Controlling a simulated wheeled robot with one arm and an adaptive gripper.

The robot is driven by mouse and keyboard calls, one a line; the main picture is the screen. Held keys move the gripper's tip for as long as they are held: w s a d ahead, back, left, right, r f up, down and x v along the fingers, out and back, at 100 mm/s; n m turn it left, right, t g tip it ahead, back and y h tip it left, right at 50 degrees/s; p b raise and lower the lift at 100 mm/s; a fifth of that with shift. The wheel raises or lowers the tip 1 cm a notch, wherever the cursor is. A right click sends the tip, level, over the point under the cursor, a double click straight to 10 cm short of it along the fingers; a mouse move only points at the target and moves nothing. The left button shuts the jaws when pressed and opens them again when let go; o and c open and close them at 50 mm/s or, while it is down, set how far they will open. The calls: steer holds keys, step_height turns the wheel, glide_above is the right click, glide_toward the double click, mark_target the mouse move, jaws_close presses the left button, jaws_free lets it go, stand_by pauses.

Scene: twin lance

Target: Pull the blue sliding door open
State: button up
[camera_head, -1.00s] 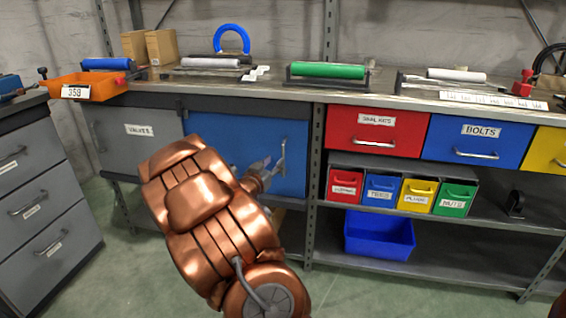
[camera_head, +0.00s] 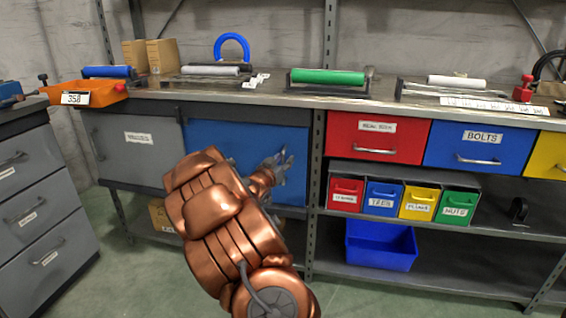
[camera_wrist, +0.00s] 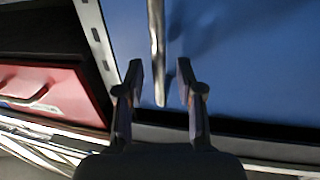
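The blue sliding door (camera_head: 218,138) fills the right part of the cabinet under the bench, beside the grey door (camera_head: 138,150) labelled as valves. In the wrist view the blue door (camera_wrist: 240,60) lies behind my fingers, with its upright metal handle (camera_wrist: 157,50) near the door's edge. My gripper (camera_wrist: 160,82) is open, with one finger on each side of the handle's end and gaps visible on both sides. In the head view my gripper (camera_head: 278,166) is in front of the door's right part and mostly hides the handle.
A metal post (camera_head: 317,160) stands just right of the blue door. Beyond it are a red drawer (camera_head: 375,135), a blue bolts drawer (camera_head: 478,147) and small coloured bins. A blue tub (camera_head: 381,250) sits on the lower shelf. A grey drawer unit (camera_head: 40,215) stands at the left.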

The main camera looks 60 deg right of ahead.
steer(key=shift+c, duration=0.3)
jaws_close()
stand_by(0.4)
